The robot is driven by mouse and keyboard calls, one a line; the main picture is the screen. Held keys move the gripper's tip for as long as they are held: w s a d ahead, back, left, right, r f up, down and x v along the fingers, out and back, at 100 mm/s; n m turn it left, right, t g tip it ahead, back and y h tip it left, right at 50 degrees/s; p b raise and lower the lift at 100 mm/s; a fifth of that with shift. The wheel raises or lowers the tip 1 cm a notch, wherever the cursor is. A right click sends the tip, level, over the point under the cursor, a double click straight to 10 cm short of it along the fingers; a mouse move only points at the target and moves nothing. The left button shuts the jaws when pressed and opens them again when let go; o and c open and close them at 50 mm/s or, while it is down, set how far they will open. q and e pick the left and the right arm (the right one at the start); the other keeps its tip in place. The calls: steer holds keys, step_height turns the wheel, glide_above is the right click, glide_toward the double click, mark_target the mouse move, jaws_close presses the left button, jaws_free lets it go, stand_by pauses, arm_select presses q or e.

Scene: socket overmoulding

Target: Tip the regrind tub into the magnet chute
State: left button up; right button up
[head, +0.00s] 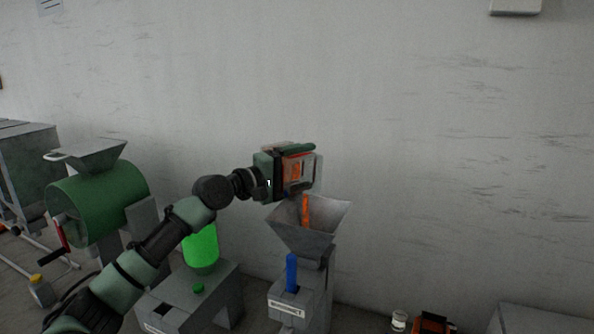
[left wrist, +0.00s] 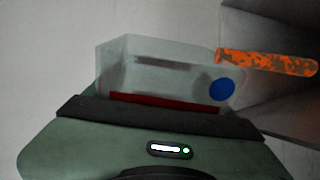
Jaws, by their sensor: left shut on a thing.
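The regrind tub (head: 301,168) is a clear box with orange material showing inside. My left gripper (head: 284,172) is shut on it and holds it tipped above the grey funnel of the magnet chute (head: 285,226). An orange column (head: 305,210) runs from below the tub into the funnel and looks like pouring regrind. In the left wrist view the tub (left wrist: 150,65) is translucent, with a blue round spot and a dark red strip. The speckled orange column (left wrist: 268,63) leaves its right end toward the grey funnel wall (left wrist: 285,110). My right gripper is not in view.
A blue upright handle (head: 291,270) stands on the labelled block before the chute. A bright green cylinder (head: 201,252) sits on a grey machine at left. Further left is a green drum machine (head: 97,203) with its own hopper. An orange-black object (head: 433,324) lies at lower right.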

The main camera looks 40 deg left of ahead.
arm_select(q)
steer(key=shift+d+r+m, duration=0.2)
steer(key=shift+r+m, duration=0.15)
steer(key=shift+m, duration=0.05)
steer(key=shift+s+r+m, duration=0.2)
steer(key=shift+r+m, duration=0.1)
steer(key=shift+m, duration=0.3)
stand_by(0.4)
steer(key=shift+w+a+f+n+p, duration=0.1)
steer(key=shift+a+f+n+p, duration=0.1)
steer(key=shift+n+p, duration=0.4)
steer(key=shift+w+a+f+n+p, duration=0.1)
steer(key=shift+a+n+p, duration=0.05)
steer(key=shift+n+p, duration=0.4)
steer(key=shift+a+f+n, duration=0.15)
steer(key=shift+f+n, duration=0.05)
steer(key=shift+n, duration=0.25)
steer(key=shift+f, duration=0.1)
